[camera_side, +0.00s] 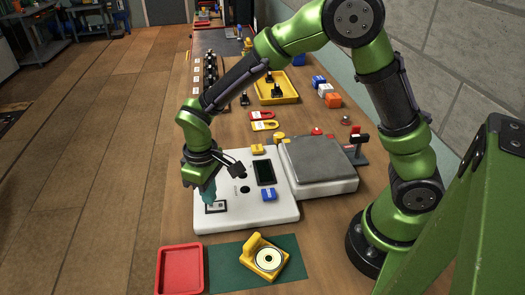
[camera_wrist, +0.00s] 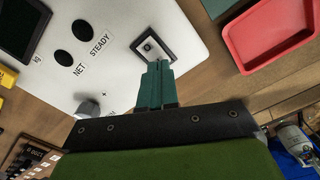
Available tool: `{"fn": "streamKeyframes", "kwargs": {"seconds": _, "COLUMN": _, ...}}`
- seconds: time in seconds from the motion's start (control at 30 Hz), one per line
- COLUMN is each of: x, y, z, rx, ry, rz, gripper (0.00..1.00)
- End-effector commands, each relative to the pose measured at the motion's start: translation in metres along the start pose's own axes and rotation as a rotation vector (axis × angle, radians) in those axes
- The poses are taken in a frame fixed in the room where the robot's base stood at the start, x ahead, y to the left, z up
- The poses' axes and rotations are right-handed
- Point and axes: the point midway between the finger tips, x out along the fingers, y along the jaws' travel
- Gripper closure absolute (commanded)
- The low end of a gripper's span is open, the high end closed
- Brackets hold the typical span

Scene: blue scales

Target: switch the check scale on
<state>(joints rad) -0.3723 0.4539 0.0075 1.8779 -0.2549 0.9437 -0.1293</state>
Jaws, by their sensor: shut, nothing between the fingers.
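The check scale (camera_side: 247,217) is a white box with a grey weighing plate (camera_side: 320,162) at its right. Its display (camera_side: 265,172) looks dark. A switch in a dark frame (camera_side: 222,208) sits at the panel's near left corner; in the wrist view the switch (camera_wrist: 151,48) lies just beyond my fingertips. My gripper (camera_side: 210,200) has teal fingers, shut and empty, pointing down over the switch. In the wrist view my gripper (camera_wrist: 157,66) overlaps the near edge of the switch frame. I cannot tell whether the tips touch it, or which way the switch is set.
A red tray (camera_side: 180,270) and a green mat with a yellow holder (camera_side: 264,258) lie in front of the scale. Padlock-like tags (camera_side: 263,120) and a yellow tray (camera_side: 276,88) are behind.

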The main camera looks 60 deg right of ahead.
Motion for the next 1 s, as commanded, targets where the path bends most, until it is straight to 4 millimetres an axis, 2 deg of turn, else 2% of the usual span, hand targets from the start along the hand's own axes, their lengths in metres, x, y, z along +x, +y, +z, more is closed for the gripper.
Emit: {"fn": "streamKeyframes", "kwargs": {"seconds": 1.0, "x": 0.016, "y": 0.000, "z": 0.000, "rx": 0.001, "ry": -0.002, "rz": 0.000, "gripper": 1.00}}
